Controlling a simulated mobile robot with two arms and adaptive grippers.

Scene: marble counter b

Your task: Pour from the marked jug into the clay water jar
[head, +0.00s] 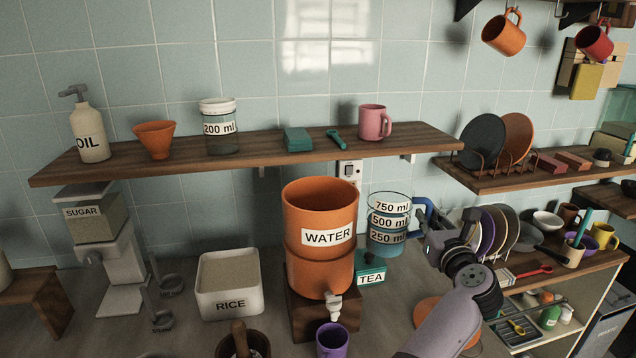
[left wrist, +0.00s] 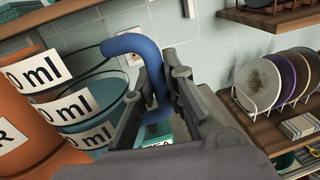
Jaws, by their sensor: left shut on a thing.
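The clay water jar (head: 305,265) is orange, wide and open at the top, labelled WATER. It stands on a wooden block, with a white tap low on its front. The marked jug (head: 390,222) is see-through with 750, 500 and 250 ml labels and bluish contents. It looks upright, just right of the jar, its base seemingly above the counter. My left gripper (head: 450,232) is shut on the jug's blue handle, right of the jug. In the left wrist view the handle (left wrist: 135,45) runs between the fingers, and the jug (left wrist: 85,105) overlaps the jar (left wrist: 25,120). My right gripper is out of view.
A purple cup (head: 332,340) is below the tap. A white RICE bin (head: 229,287) stands left of the jar. A wooden shelf (head: 265,155) runs above; dish racks are at right.

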